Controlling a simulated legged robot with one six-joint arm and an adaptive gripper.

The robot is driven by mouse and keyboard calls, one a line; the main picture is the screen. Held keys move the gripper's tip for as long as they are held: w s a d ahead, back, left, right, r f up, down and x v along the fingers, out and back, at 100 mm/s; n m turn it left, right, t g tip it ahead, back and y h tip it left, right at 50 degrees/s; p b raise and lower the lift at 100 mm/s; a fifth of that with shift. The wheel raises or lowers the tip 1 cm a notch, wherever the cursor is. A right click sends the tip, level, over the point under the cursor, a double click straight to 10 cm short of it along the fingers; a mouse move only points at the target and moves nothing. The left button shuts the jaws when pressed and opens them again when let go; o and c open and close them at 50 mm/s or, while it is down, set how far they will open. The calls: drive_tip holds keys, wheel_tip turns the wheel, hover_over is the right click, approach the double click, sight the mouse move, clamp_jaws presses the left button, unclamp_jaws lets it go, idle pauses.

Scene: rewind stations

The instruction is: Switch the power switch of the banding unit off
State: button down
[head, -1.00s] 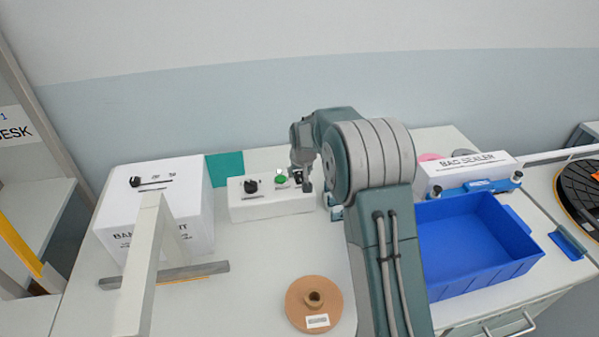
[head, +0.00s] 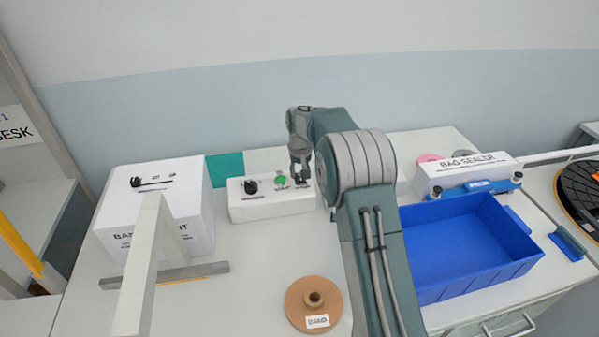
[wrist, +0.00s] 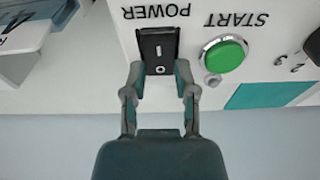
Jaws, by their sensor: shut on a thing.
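The power switch (wrist: 158,42) is a black rocker with I and O marks, set in the white control box (head: 268,204) under the word POWER. The wrist view shows it upside down. My gripper (wrist: 160,72) has its two fingertips at the O end, one on each side of the rocker, shut on it. In the head view my gripper (head: 300,180) reaches down to the right end of the box and hides most of the switch. Which side of the rocker is pressed in, I cannot tell. The white banding unit (head: 160,212) stands at the left.
A green START button (wrist: 224,54) sits beside the switch, and a black knob (head: 251,187) further left. A blue tray (head: 470,280) and the bag sealer (head: 468,173) are at the right.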

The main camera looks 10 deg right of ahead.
drive_tip(key=shift+f, duration=0.15)
drive_tip(key=shift+c, duration=2)
unclamp_jaws()
drive_tip(key=shift+r, duration=0.2)
wheel_tip(320, 180, up, 12)
drive_tip(key=s, duration=0.1)
drive_tip(key=shift+s+f, duration=0.25)
drive_tip(key=shift+a, duration=0.1)
